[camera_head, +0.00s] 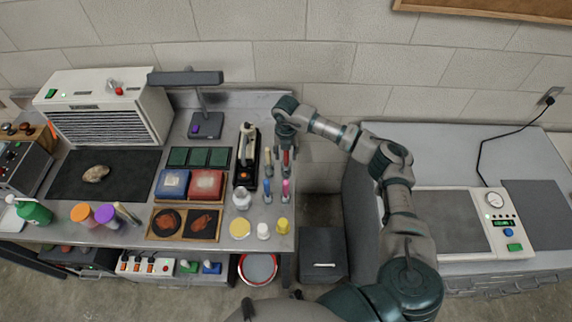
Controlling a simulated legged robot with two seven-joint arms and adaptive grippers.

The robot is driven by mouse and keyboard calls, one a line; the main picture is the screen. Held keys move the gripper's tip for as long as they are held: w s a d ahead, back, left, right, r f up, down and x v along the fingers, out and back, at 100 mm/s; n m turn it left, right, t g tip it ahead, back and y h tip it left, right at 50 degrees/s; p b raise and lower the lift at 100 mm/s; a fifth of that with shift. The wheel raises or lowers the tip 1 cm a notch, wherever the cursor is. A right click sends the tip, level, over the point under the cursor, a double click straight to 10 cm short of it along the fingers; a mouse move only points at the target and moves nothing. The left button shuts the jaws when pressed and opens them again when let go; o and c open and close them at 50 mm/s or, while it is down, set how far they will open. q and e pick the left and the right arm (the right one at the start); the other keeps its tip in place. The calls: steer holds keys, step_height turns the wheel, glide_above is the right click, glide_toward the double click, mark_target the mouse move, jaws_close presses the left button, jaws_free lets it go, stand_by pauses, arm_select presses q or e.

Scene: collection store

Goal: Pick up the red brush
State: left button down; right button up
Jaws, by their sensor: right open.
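The red brush (285,163) lies near the right edge of the metal bench, in the upper row of small handled tools. My right gripper (285,143) is above its upper end, pointing down, with the jaws open. The gripper hides part of the brush's top, and I cannot tell whether the jaws are around it. My left gripper is not in view.
A tan-handled tool (268,160) lies close left of the red brush. A blue tool (267,191) and a pink tool (286,190) lie just below. A black stand (246,172) is farther left. A gap separates this bench from the right-hand table (440,160).

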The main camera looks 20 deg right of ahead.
jaws_close()
steer(key=shift+d, duration=0.1)
